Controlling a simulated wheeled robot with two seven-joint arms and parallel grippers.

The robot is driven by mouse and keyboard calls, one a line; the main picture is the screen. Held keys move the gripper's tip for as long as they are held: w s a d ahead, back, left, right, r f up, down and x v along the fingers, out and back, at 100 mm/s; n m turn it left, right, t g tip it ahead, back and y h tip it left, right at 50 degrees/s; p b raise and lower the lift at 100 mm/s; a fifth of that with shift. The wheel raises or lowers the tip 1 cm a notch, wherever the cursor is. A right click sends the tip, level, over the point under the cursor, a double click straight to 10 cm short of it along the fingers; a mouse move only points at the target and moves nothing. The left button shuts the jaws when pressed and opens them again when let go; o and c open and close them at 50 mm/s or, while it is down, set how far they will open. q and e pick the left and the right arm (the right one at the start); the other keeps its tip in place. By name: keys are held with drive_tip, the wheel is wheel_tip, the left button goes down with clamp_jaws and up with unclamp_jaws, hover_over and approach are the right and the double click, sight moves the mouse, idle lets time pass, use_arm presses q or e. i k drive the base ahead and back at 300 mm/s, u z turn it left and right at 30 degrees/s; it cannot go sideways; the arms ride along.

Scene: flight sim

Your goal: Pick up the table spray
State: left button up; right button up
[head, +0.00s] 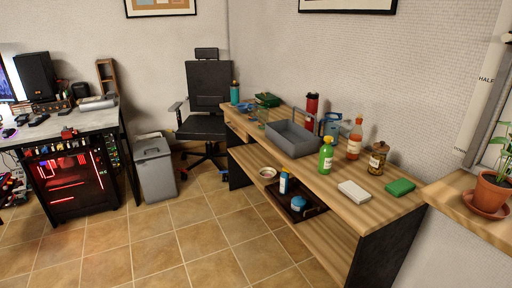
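Several bottles stand on the wooden table, and I cannot tell for sure which one is the table spray. A green bottle (326,157) with a light label stands upright near the front edge, right of the grey caddy. A bottle with orange liquid and a red top (355,140) stands behind it to the right. A red bottle (312,107) stands behind the caddy. A small blue and white bottle (283,183) stands on the lower level of the table. Neither of my grippers is in view.
The wooden table (340,206) also holds the grey caddy (289,143), a jar (378,158), a white block (354,191) and a green sponge (400,187). A potted plant (490,192) stands at right. A bin (154,172) and chair (208,90) stand left. The tiled floor before the table is clear.

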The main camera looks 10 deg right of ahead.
sight(325, 163)
drive_tip(key=u, duration=0.5)
drive_tip(key=i, duration=1.35)
drive_tip(key=z, duration=0.75)
drive_tip(key=i, duration=1)
drive_tip(key=z, duration=1.1)
